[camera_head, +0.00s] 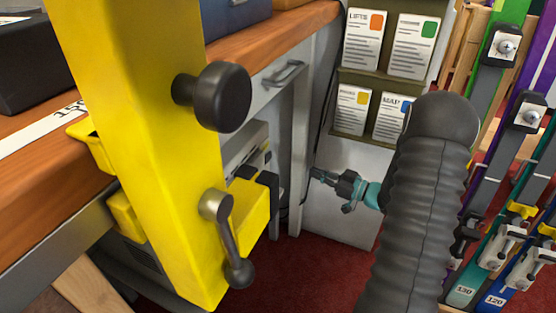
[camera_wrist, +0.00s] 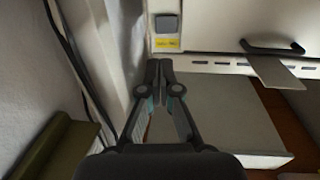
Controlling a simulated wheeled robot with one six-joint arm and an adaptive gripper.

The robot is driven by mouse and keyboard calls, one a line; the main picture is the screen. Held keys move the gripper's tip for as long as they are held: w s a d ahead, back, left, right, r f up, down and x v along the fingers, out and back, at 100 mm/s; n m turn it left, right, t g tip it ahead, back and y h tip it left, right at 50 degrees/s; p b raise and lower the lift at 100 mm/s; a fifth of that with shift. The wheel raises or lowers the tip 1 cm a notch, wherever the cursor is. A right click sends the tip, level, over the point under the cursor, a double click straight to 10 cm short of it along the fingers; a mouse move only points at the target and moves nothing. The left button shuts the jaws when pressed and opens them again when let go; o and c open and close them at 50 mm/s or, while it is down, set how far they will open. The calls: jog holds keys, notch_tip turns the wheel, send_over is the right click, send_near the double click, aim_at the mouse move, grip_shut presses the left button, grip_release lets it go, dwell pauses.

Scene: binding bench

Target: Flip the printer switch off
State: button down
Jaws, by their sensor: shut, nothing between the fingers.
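The printer (camera_head: 248,143) is a pale box under the bench in the head view, partly hidden behind a yellow upright. In the wrist view, a pale panel that looks like its body (camera_wrist: 210,25) fills the top. A dark grey square switch (camera_wrist: 167,23) sits there above a small yellow label (camera_wrist: 166,43). Its on or off position is too small to tell. My gripper (camera_head: 318,174) is shut and empty, pointing left toward the printer. In the wrist view, my fingertips (camera_wrist: 159,65) appear just below the label. Whether they touch the panel cannot be told.
The yellow upright (camera_head: 150,130) with a black knob (camera_head: 222,97) stands at the bench (camera_head: 300,28). A white bench leg (camera_head: 301,140) and a card rack (camera_head: 386,78) stand near my gripper. Skis (camera_head: 505,150) are at right. Dark cables (camera_wrist: 75,55) run along the left in the wrist view.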

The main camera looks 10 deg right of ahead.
aim_at(270, 156)
dwell(0.3)
jog(key=x, duration=1.4)
